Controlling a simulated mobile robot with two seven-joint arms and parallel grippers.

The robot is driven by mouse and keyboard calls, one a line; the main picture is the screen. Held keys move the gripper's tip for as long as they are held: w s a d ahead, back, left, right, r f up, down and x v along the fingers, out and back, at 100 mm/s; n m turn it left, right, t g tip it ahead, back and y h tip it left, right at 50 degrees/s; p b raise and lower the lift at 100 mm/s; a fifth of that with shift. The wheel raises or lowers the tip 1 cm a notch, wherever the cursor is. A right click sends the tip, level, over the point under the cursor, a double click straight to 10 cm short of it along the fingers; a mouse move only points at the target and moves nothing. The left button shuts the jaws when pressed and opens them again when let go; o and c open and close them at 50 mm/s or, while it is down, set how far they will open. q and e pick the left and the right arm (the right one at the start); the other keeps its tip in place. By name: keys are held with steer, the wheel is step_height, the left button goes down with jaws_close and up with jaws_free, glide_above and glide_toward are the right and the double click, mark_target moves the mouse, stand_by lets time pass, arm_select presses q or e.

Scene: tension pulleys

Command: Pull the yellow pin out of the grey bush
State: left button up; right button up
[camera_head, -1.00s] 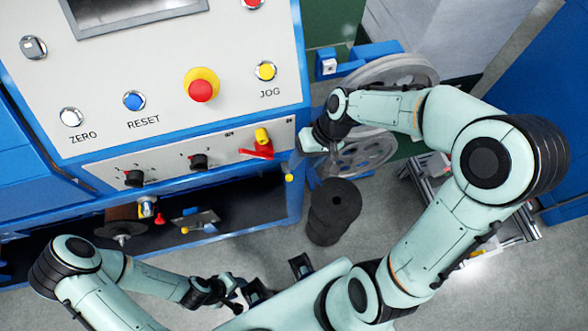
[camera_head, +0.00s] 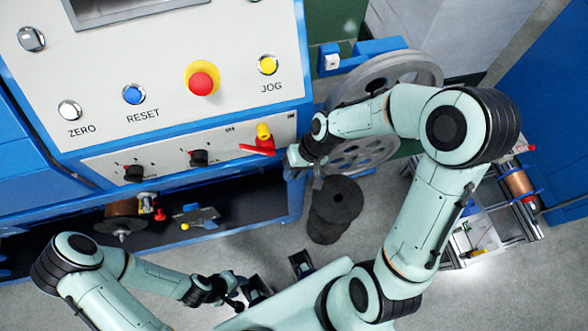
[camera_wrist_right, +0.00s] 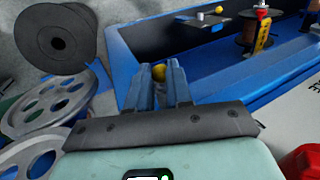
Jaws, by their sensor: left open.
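The yellow pin shows as a round yellow knob (camera_wrist_right: 159,72) in the right wrist view. It appears between the tips of my right gripper's (camera_wrist_right: 158,82) two blue fingers, with a narrow gap between them. I cannot tell whether the fingers touch it. In the head view my right gripper (camera_head: 294,168) is beside the front right corner of the blue machine and covers the pin. The grey bush is not clearly visible in either view. My left gripper (camera_head: 238,296) is open at the bottom of the head view, away from the pin.
The control panel (camera_head: 170,70) has a red and yellow stop button (camera_head: 201,83) and a red lever (camera_head: 260,147) close to my right gripper. A grey pulley wheel (camera_head: 415,72) is behind my right arm. A dark spool (camera_head: 335,205) stands on the floor below.

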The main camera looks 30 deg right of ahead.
jaws_close()
steer(key=shift+s, duration=0.1)
steer(key=shift+s+a, duration=0.1)
steer(key=shift+s, duration=0.25)
steer(key=shift+s+a+b, duration=0.15)
steer(key=shift+s+b, duration=0.15)
steer(key=shift+s, duration=0.35)
steer(key=shift+s+a+b, duration=0.15)
steer(key=shift+s+b, duration=0.15)
steer(key=shift+s, duration=0.35)
steer(key=shift+s+a, duration=0.1)
steer(key=shift+s, duration=0.25)
stand_by(0.4)
steer(key=shift+s+a+b, duration=0.25)
steer(key=shift+s+b, duration=0.05)
steer(key=shift+s, duration=0.7)
steer(key=shift+s+a+b, duration=0.2)
steer(key=shift+s+b, duration=0.05)
steer(key=shift+s, duration=0.7)
